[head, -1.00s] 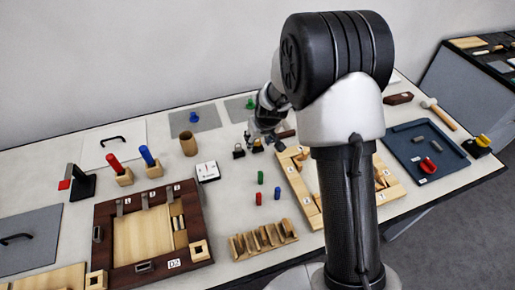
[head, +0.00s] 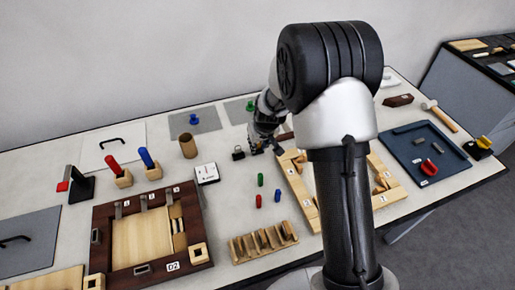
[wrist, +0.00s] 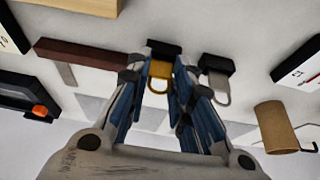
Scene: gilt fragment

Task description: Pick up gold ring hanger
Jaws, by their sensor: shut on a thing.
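The gold ring hanger (wrist: 160,71) shows in the wrist view as a gold ring hanging from a black block. It sits between the two fingers of my gripper (wrist: 163,66), which is shut on it. In the head view my gripper (head: 258,148) is low over the back middle of the table, and I cannot clearly make out the gold ring hanger there. A similar hanger with a silver ring (wrist: 217,82) stands close beside the right finger; its black block (head: 238,153) shows in the head view just left of my gripper.
A brown cylinder (head: 187,146) and a white labelled box (head: 206,173) stand left of my gripper. A wooden frame (head: 296,185) lies close in front and to the right. A dark red bar (wrist: 85,53) is near the left finger in the wrist view.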

